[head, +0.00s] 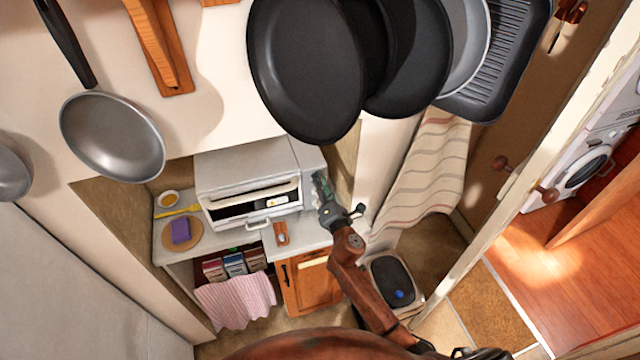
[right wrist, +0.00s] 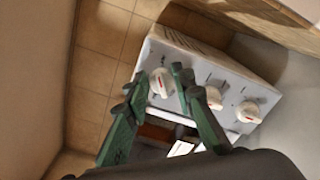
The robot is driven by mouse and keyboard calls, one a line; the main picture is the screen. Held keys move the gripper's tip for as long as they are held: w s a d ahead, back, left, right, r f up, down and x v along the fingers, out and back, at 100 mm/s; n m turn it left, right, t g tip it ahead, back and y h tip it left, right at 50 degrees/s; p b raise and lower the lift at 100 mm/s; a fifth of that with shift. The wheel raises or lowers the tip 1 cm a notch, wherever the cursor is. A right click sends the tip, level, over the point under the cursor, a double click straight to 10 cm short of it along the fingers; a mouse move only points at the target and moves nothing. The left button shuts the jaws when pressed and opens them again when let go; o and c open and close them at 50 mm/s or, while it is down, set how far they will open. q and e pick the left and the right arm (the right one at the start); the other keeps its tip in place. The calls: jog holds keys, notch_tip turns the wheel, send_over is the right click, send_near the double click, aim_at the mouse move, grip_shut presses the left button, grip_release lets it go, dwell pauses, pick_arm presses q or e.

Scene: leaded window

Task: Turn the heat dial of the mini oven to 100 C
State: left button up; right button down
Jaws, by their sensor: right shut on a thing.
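The mini oven (head: 250,192) is a white box on the counter, its front with glass door and handle facing me. My right gripper (head: 324,190) is at the oven's right end. In the right wrist view its green fingers (right wrist: 160,88) are closed around the leftmost dial (right wrist: 162,82). The middle dial (right wrist: 214,98) and the right dial (right wrist: 249,111) are free. The scale marks are too small to read, so I cannot tell the setting or which dial is heat.
Dark pans (head: 305,65) hang in front of the wall above the oven. A purple sponge (head: 180,231) lies on a round board left of the oven. A pink towel (head: 237,302) hangs below the counter. A striped curtain (head: 425,165) hangs to the right.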

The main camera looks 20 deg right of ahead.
jog(key=shift+f+m, duration=0.2)
jog(key=shift+m, duration=1.3)
jog(key=c, duration=1.6)
grip_release()
jog(key=s, duration=1.2)
jog(key=shift+d, duration=0.2)
